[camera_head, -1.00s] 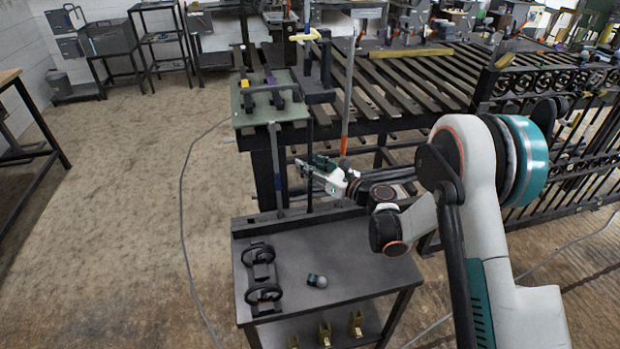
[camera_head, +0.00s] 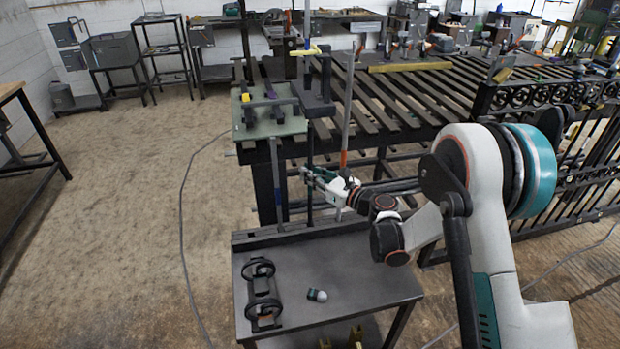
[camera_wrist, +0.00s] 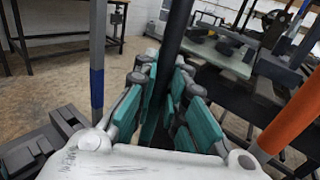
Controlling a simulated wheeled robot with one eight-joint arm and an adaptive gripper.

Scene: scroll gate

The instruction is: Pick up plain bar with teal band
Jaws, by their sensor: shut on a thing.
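A plain dark bar (camera_head: 309,205) stands upright in the long dark holder (camera_head: 262,239) along the back of the small cart. My gripper (camera_head: 309,174) is shut around the bar's middle. In the wrist view the bar (camera_wrist: 174,35) runs between the teal-padded fingers of my gripper (camera_wrist: 160,75). I cannot make out a teal band on the bar; the fingers cover part of it. A bar with a blue band (camera_head: 276,172) stands to the left. A bar with an orange band (camera_head: 343,158) stands to the right.
The cart top (camera_head: 360,275) holds a black two-ring stand (camera_head: 262,292) and a small dark-and-white capsule (camera_head: 317,295). A slatted table (camera_head: 410,95) and iron gate (camera_head: 565,160) lie right. The floor at left is open.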

